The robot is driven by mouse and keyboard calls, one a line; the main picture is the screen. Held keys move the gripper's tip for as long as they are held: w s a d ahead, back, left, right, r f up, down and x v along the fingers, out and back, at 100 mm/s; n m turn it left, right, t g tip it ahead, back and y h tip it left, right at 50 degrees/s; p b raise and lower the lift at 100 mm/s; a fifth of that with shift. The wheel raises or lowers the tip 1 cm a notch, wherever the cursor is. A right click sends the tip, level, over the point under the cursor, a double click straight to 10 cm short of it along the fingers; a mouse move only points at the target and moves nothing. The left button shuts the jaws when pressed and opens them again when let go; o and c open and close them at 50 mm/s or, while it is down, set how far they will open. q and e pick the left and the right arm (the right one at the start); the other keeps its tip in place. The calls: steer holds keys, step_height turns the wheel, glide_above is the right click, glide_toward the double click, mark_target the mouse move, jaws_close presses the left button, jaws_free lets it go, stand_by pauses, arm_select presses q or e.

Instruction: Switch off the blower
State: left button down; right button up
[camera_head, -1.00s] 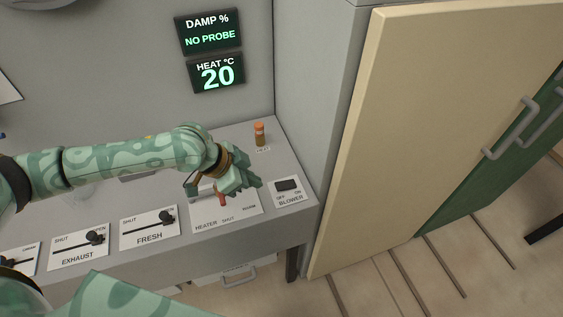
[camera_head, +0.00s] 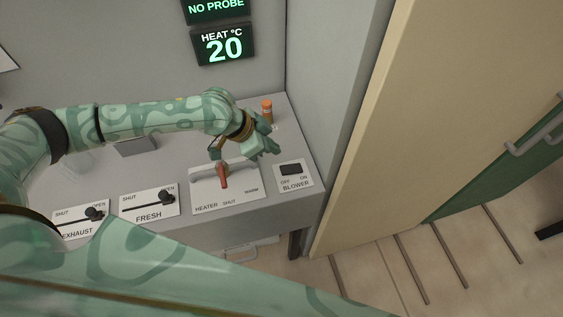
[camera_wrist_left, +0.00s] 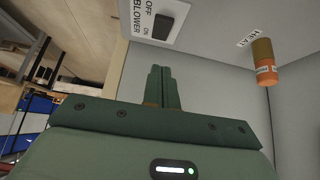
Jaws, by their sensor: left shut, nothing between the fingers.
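The blower switch (camera_head: 291,169) is a dark rocker on a white plate marked OFF, ON and BLOWER (camera_head: 296,182), at the right end of the grey console. I cannot tell which side of it is pressed. My left gripper (camera_head: 275,149) is shut and empty, just behind and left of the switch, apparently above the console. In the left wrist view its closed fingers (camera_wrist_left: 162,72) point toward the switch (camera_wrist_left: 163,28), with a gap in the picture between them. My right gripper is not in view.
The heater lever (camera_head: 223,175) with a red handle stands just left of the blower plate. The fresh-air slider (camera_head: 169,198) and exhaust slider (camera_head: 94,213) are farther left. A cream door panel (camera_head: 390,120) rises at right.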

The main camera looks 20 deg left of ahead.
arm_select(q)
steer(key=b, duration=0.1)
glide_above(290, 167)
steer(key=s+a, duration=0.1)
step_height(290, 167, down, 5)
steer(key=shift+a, duration=0.15)
steer(key=shift+s+a+f, duration=0.1)
steer(key=shift+a+f, duration=0.05)
steer(key=shift+f, duration=0.45)
steer(key=shift+s+a+f, duration=0.1)
steer(key=shift+f, duration=0.45)
steer(key=shift+a+f+b, duration=0.1)
steer(key=shift+f+b, duration=0.25)
steer(key=shift+f, duration=0.3)
